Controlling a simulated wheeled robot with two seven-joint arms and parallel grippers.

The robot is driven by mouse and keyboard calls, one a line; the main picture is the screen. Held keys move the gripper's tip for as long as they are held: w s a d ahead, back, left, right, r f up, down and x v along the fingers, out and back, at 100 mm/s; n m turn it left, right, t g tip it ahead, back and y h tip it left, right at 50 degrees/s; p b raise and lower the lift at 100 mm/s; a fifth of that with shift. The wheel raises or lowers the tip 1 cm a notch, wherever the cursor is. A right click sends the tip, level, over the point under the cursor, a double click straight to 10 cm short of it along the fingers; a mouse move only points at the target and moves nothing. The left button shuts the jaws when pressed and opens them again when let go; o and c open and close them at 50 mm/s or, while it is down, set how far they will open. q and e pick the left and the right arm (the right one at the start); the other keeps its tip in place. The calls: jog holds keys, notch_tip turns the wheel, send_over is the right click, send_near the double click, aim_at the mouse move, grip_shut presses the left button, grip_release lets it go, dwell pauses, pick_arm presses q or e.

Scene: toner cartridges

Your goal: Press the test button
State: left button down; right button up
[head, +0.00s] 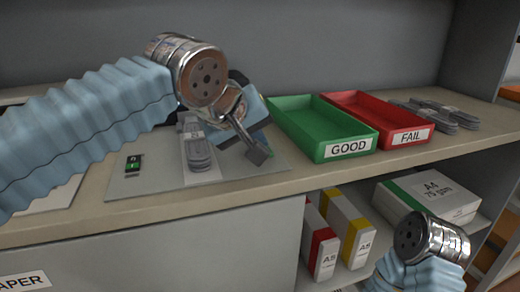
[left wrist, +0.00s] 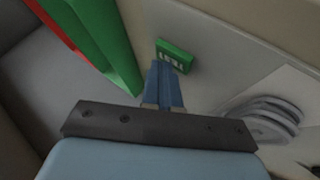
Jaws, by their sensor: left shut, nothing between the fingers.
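In the left wrist view a small green block with pale markings (left wrist: 176,56) sits on the grey mat, close beyond my left fingertips (left wrist: 166,68). The markings are too blurred to read, and I cannot tell whether the fingers touch it. My left gripper is shut and empty; in the head view (head: 257,153) it is over the right part of the grey mat (head: 150,188), beside the green tray. A small black-and-green device (head: 133,163) stands on the mat's left part. My right wrist shows low at the right; its fingers do not show.
A green tray marked GOOD (head: 345,150) and a red tray marked FAIL (head: 408,135) stand right of the mat. A grey ribbed part (head: 198,153) lies on the mat, and several similar ones (head: 440,115) lie beyond the trays.

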pick_arm(q)
jog(key=shift+r+p, duration=0.55)
jog(key=shift+r, duration=0.15)
notch_tip(320, 180, up, 3)
jog(key=shift+f+p, duration=0.1)
jog(key=shift+p, duration=1.15)
jog(key=shift+r+p, duration=0.6)
jog(key=shift+r, duration=0.55)
